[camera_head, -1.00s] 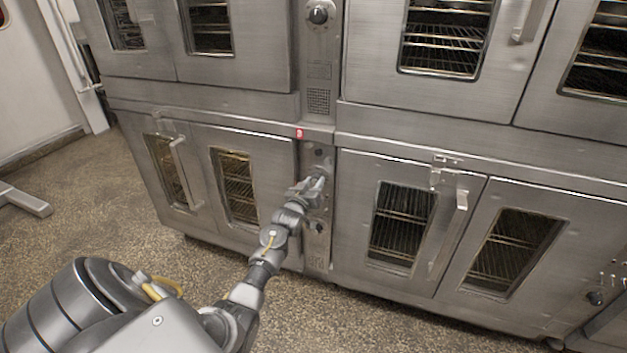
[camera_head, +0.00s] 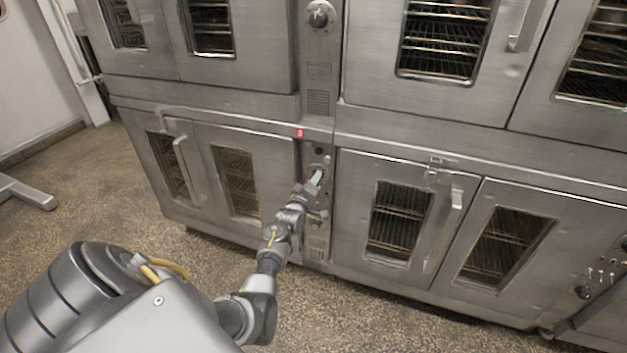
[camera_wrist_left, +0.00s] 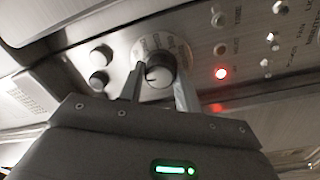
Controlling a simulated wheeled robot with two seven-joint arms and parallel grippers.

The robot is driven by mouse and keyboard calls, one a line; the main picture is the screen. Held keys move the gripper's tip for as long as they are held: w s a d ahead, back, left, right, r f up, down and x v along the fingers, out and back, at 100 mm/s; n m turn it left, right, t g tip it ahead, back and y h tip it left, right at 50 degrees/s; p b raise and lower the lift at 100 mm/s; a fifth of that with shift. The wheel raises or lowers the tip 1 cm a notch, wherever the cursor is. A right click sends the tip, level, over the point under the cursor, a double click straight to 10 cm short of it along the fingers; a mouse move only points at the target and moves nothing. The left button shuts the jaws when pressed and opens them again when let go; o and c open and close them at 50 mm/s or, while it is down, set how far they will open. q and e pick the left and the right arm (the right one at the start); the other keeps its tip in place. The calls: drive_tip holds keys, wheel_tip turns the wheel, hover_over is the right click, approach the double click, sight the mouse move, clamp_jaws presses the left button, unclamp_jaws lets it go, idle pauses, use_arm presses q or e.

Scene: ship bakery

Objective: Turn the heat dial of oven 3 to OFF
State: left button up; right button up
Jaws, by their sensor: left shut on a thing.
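Oven 3 is the lower left steel oven (camera_head: 255,138), with a red number label (camera_head: 300,133) above its narrow control panel. My left gripper (camera_head: 316,178) is at the upper part of that panel. In the left wrist view my left gripper (camera_wrist_left: 158,88) has one finger on each side of a round dark heat dial (camera_wrist_left: 158,72) and is shut on it. A marked ring surrounds the dial, but its lettering is too blurred to read, so its setting is unclear. In the head view the gripper mostly hides the dial. My right gripper is out of view.
A red lamp (camera_wrist_left: 221,73) glows beside the dial, near several small switches. Two dark knobs (camera_wrist_left: 99,68) are on the other side. A similar dial (camera_head: 319,17) is on the oven above. Another oven (camera_head: 400,160) adjoins on the right. Speckled floor (camera_head: 110,220) is open at left.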

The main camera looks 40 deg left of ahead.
use_arm(q)
drive_tip(key=shift+n, duration=0.4)
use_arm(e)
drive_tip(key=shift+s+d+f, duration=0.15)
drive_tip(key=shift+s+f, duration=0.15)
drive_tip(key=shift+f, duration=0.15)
use_arm(q)
drive_tip(key=o, duration=1)
drive_tip(key=p+v, duration=0.1)
drive_tip(key=v, duration=0.9)
drive_tip(key=shift+s+d, duration=0.2)
drive_tip(key=shift+s, duration=0.15)
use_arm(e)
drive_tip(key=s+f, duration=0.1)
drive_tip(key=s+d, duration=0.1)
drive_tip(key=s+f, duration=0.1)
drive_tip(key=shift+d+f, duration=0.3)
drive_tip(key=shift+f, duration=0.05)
use_arm(q)
drive_tip(key=shift+f, duration=0.15)
